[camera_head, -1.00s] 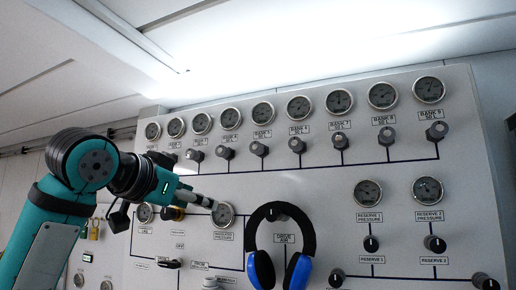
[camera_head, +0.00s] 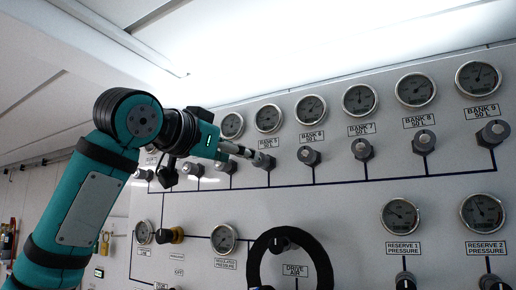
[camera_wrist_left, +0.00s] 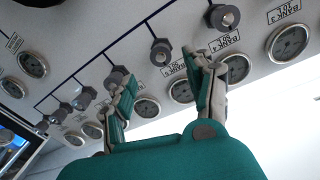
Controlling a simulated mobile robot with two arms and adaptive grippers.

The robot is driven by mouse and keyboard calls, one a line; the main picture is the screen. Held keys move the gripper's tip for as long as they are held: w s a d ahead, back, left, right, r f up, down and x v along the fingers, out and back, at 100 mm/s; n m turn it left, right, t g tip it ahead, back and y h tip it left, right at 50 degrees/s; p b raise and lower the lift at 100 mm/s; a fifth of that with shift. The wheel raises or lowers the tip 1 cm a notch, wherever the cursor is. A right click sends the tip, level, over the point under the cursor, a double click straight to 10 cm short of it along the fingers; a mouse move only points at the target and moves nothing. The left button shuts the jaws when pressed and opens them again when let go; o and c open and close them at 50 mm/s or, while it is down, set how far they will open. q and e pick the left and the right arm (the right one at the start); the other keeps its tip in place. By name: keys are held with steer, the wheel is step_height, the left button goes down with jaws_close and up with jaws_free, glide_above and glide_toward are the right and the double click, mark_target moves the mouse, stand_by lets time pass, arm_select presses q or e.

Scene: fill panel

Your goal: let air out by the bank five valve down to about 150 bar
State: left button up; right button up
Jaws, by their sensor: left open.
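The bank five valve (camera_head: 264,160) is a dark grey knob on the upper pipe line of the panel, below its round gauge (camera_head: 268,118). The needle is too small to read. My left gripper (camera_head: 248,153) is level with this valve in the head view, its fingertips at or very near the knob's left side. In the left wrist view, turned upside down, the fingers (camera_wrist_left: 160,68) are spread apart with the bank five valve (camera_wrist_left: 160,50) seen in the gap between them. Whether they touch it I cannot tell. My right gripper is not in view.
The bank four valve (camera_head: 228,167) and bank six valve (camera_head: 309,156) stand close on either side. Reserve gauges (camera_head: 401,216) are at lower right.

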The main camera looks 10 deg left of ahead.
mark_target(261, 161)
arm_select(q)
steer(key=shift+p+x, duration=1.8)
steer(key=shift+x, duration=2.4)
steer(key=shift+s+a, duration=0.1)
steer(key=c, duration=0.7)
jaws_close()
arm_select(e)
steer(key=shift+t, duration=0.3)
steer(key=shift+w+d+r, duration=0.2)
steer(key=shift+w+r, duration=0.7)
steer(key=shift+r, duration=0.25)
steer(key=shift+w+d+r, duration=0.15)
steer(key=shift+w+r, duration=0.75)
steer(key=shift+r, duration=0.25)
